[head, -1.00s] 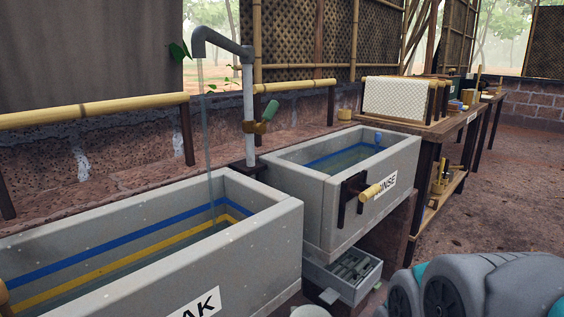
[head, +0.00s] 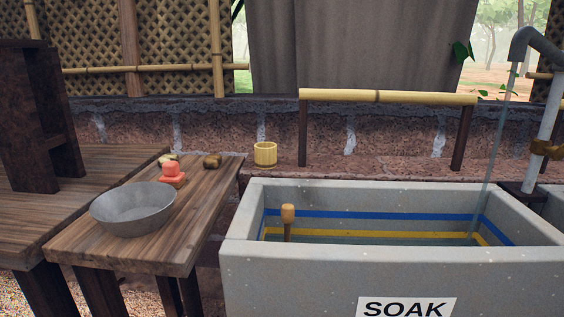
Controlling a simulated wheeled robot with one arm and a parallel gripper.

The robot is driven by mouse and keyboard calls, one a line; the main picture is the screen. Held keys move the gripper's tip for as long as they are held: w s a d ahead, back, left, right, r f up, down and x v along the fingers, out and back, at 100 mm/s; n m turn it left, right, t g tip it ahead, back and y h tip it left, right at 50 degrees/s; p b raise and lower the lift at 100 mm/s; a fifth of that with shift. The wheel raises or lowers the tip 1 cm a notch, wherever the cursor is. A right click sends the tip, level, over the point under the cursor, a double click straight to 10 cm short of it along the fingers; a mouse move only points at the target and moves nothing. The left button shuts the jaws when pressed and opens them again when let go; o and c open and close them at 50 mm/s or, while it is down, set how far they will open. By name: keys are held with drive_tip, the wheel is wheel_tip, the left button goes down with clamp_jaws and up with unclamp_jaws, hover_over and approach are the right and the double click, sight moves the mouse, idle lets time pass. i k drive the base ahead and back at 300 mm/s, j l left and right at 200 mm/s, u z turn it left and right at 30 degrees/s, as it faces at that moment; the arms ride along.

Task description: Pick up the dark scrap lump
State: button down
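A small dark brown lump (head: 212,161), which looks like the dark scrap lump, lies on the far right part of a narrow wooden table (head: 190,227). A pale tan lump (head: 167,160) lies to its left. An orange-red object (head: 172,174) with a rounded top sits nearer, between the lumps and a grey metal bowl (head: 133,209). The dark lump stands apart from these and nothing covers it. My gripper is not in view, so its state does not show.
A concrete tub (head: 390,262) labelled SOAK stands right of the table, with a wooden handle (head: 288,222) rising inside. A yellow cup (head: 265,154) stands on the ledge behind. A dark wooden frame (head: 35,120) stands at left. The table's front right part is clear.

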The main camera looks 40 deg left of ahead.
sight(213, 161)
drive_tip(key=u, duration=1.95)
drive_tip(key=j+z, duration=0.45)
drive_tip(key=j, duration=1.2)
